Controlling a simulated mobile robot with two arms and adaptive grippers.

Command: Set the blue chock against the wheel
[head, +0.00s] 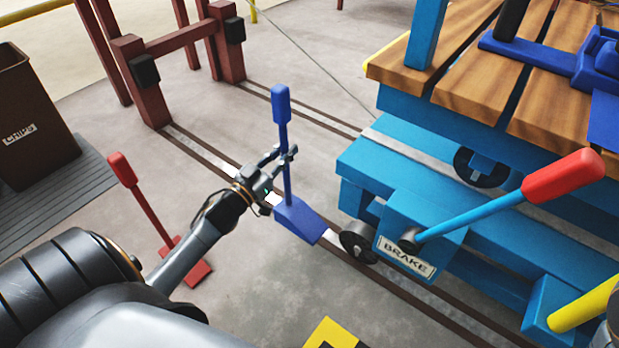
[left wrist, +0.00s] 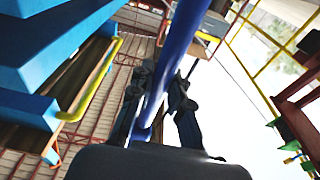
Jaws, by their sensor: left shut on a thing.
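The blue chock (head: 300,221) has a wedge base and an upright handle with a thick blue grip on top. My left gripper (head: 285,160) is shut on the chock's handle, which also shows between the fingers in the left wrist view (left wrist: 175,55). The chock's base is at the rail, just left of the dark wheel (head: 358,242) under the blue cart (head: 385,175). A small gap seems to show between base and wheel. I cannot tell whether the base rests on the rail. My right gripper is not in view.
A blue brake lever with a red grip (head: 563,175) sticks out above the BRAKE plate (head: 404,257). A red chock (head: 184,262) with a red handle stands on the floor at left. A brown CHIPS bin (head: 35,120) and dark red buffer posts (head: 140,80) stand farther back.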

